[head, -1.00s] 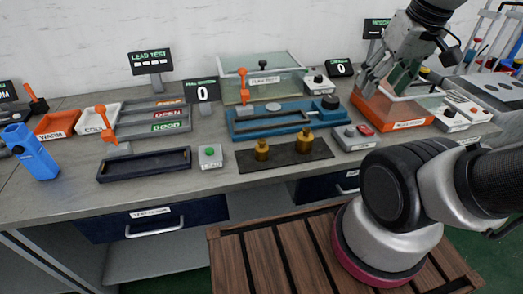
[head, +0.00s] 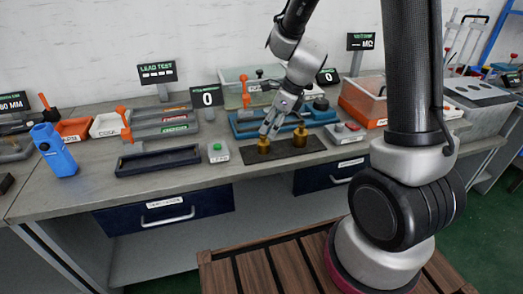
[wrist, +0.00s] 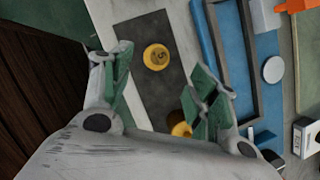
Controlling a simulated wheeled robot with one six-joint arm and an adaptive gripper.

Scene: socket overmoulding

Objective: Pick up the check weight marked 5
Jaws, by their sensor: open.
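The brass check weight marked 5 (wrist: 157,57) stands on a dark mat (wrist: 138,35), its numbered top facing the wrist camera. In the head view it is the left, smaller weight (head: 264,147). A second brass weight (head: 300,151) stands to its right on the mat; in the wrist view it (wrist: 181,129) is partly hidden by my gripper, and no mark on it can be read. My gripper (head: 269,130) is open and empty, close above the left weight. In the wrist view the weight marked 5 shows between the green-padded fingers of my gripper (wrist: 160,62).
A blue fixture (head: 246,127) lies just behind the mat. A grey box with a green button (head: 217,152) stands left of the mat, and a grey box with a red button (head: 352,127) to its right. The table's front edge is close to the mat.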

